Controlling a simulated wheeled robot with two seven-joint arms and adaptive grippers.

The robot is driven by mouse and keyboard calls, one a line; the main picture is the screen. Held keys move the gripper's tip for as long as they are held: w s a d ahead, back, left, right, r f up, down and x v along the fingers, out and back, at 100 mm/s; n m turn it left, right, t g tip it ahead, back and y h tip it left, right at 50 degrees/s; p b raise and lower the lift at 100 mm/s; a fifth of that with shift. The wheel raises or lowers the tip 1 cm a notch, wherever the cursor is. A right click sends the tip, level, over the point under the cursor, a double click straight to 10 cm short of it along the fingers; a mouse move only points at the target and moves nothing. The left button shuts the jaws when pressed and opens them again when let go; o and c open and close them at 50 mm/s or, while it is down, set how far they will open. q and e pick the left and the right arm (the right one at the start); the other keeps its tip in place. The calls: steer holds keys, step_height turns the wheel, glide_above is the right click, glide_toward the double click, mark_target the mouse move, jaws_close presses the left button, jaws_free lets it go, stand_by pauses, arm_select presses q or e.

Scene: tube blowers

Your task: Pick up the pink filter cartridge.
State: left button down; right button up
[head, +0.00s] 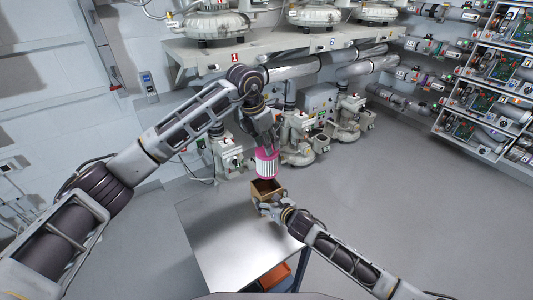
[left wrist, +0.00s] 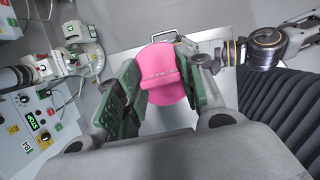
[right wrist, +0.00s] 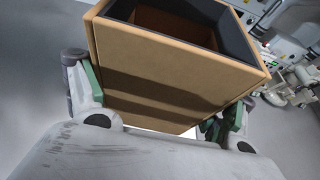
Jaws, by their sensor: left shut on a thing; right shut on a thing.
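The pink filter cartridge (head: 266,164) has pink ends and a white pleated body. It hangs upright in the head view, just above an open brown box (head: 264,187). My left gripper (head: 262,143) is shut on its top; the cartridge's round pink end (left wrist: 170,78) shows between the green fingers (left wrist: 163,85) in the left wrist view. My right gripper (head: 277,209) is shut on the brown box, whose wall (right wrist: 170,75) fills the right wrist view between its fingers (right wrist: 155,112). The box has a dark inner lining and looks empty where I can see inside.
A metal table (head: 225,235) stands below the box, its top mostly bare. An orange bin (head: 273,277) sits under it. Blower machines (head: 297,137) and a shelf line the back wall. Racks of circuit boards (head: 500,75) stand at the right. Open floor lies right of the table.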

steer(key=shift+f, duration=0.15)
steer(key=shift+d, duration=0.1)
stand_by(0.4)
steer(key=o, duration=1.1)
steer(key=shift+c, duration=0.2)
steer(key=shift+s, duration=0.1)
steer(key=v, duration=1.2)
steer(key=shift+m, duration=0.3)
